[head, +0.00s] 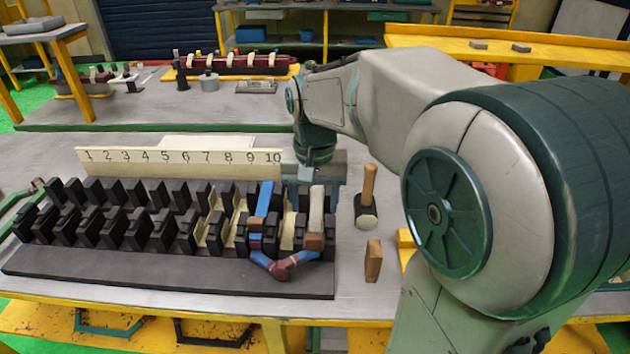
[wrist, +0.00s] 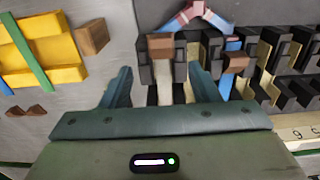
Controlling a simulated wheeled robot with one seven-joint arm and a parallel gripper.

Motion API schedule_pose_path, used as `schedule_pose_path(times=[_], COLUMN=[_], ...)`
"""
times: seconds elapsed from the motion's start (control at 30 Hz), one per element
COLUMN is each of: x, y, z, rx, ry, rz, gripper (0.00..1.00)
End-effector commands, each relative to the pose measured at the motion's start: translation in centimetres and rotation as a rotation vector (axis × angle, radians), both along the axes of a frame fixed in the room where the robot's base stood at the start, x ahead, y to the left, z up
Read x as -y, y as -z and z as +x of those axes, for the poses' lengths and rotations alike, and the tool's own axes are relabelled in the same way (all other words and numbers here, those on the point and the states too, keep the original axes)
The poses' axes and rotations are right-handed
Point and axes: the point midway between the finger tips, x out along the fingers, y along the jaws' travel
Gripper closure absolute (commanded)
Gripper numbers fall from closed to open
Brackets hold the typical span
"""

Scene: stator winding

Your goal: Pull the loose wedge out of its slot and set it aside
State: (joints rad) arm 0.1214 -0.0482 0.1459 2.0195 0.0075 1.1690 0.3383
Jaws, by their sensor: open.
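A wedge with a pale grey bar and a brown end block (head: 314,241) lies at the right end of the black toothed stator block (head: 150,265). In the wrist view its brown end (wrist: 160,44) is up between my finger lines, with the pale bar running back toward my palm. My gripper (wrist: 160,78) is open, with one finger on each side of that bar and nothing clamped. A second brown end (head: 256,224) sits beside the blue coil (head: 265,198); it also shows in the wrist view (wrist: 236,62). I cannot tell which piece is loose.
A number strip (head: 180,162) stands behind the slots. A mallet (head: 367,205) and a brown block (head: 373,262) are on the table to the right. Red-and-blue coil ends (head: 281,267) protrude at the front. A yellow rack (wrist: 45,50) shows at the left of the wrist view.

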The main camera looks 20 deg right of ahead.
Motion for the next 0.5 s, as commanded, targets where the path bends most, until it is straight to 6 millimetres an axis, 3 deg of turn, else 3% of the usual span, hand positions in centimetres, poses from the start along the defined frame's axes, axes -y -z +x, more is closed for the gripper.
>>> schedule_pose_path(times=[0.2, 0.5], x=[0.0, 0.0], y=[-3.7, -4.9], z=[0.1, 0.0], rx=[0.001, -0.001], ry=[0.001, 0.001], rz=[0.001, 0.000], gripper=[0.45, 0.45])
